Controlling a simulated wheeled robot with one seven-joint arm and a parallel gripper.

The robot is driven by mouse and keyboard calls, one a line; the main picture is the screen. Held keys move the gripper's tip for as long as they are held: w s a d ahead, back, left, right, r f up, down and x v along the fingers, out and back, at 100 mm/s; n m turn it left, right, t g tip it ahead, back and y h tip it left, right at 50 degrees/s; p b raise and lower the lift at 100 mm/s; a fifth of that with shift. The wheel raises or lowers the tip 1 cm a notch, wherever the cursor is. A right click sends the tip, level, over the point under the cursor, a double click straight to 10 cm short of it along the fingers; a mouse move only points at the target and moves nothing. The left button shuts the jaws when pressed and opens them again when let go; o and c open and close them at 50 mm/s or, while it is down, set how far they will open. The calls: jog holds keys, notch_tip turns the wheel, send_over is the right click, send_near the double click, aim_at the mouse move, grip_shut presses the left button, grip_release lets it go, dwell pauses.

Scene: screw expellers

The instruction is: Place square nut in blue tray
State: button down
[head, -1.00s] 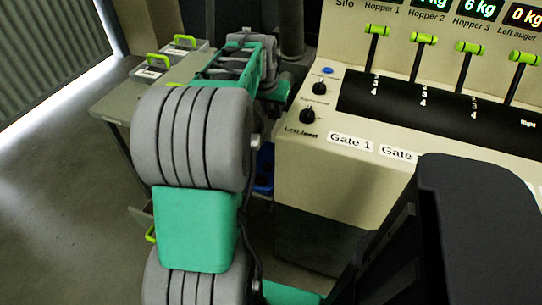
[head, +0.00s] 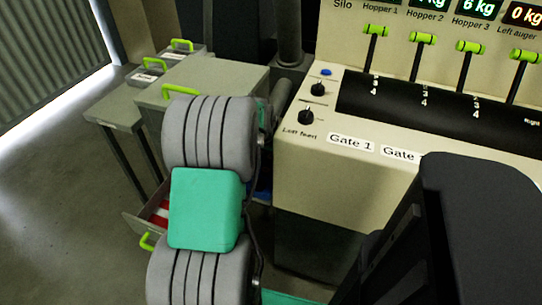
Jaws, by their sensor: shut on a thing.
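My gripper is not visible; my own arm hides the space in front of it. No square nut shows in the head view, so I cannot see how it is held. A small patch of blue (head: 263,194) shows low behind my arm, beside the control console. It may be part of the blue tray, but most of it is hidden.
The beige control console (head: 320,165) with green-handled levers fills the right. A grey cabinet (head: 225,78) with a green handle stands behind my arm. An open drawer (head: 133,222) with red and white inside is at lower left. Floor at far left is clear.

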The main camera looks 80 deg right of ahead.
jog(key=shift+f, duration=0.1)
jog(key=c, duration=1.6)
grip_release()
jog(key=shift+f, duration=0.1)
jog(key=o, duration=0.4)
jog(key=shift+o, duration=0.2)
jog(key=shift+r, duration=0.45)
jog(key=p+v, duration=0.2)
jog(key=v, duration=0.9)
jog(key=shift+a+r, duration=0.15)
jog(key=shift+r, duration=0.1)
